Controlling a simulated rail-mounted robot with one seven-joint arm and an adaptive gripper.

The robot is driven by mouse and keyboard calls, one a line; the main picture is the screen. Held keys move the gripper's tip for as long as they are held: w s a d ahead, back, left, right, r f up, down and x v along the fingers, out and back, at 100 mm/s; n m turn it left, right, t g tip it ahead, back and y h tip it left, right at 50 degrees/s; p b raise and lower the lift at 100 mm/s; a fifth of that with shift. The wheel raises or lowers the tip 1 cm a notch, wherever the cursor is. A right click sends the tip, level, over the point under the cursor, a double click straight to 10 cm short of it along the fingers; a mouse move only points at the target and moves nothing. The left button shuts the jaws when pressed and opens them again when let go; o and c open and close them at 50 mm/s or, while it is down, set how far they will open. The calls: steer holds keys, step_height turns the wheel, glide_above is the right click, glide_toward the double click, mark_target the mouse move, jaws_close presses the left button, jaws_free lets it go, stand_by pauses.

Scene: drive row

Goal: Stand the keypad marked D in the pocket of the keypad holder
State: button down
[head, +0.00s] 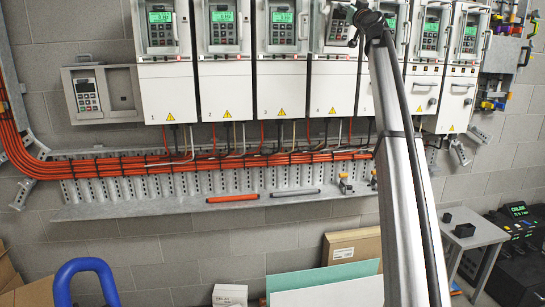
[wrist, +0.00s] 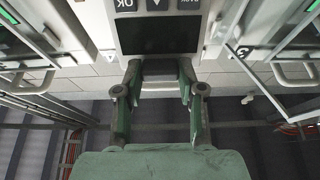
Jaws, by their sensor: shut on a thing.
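The keypad holder (head: 112,115) is a grey bracket on the wall at the left. A dark-faced keypad (head: 86,95) stands in its left part; the recess to its right looks empty. My gripper (head: 354,30) is at the fourth white drive, at the right side of a grey keypad (head: 339,22) that looks tilted. In the wrist view my gripper (wrist: 159,75) has both fingers on the end of a keypad (wrist: 157,35) with a dark screen and an OK button. I cannot read a letter D on any keypad.
White drives (head: 222,95) with lit green keypads stand in a row along the wall. Orange cables and a perforated metal tray (head: 120,208) run below them. An orange-handled tool (head: 232,198) lies on the tray. My arm covers part of the row at right.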

steer(key=shift+f, duration=0.1)
stand_by(0.5)
step_height(320, 180, down, 2)
steer(key=b, duration=0.2)
steer(key=shift+s+f+b, duration=0.15)
steer(key=shift+f+b, duration=0.1)
steer(key=shift+b, duration=0.15)
steer(key=c, duration=0.7)
jaws_free()
steer(key=shift+f, duration=0.1)
steer(key=shift+o, duration=0.4)
steer(key=shift+w, duration=0.2)
steer(key=shift+s, duration=0.15)
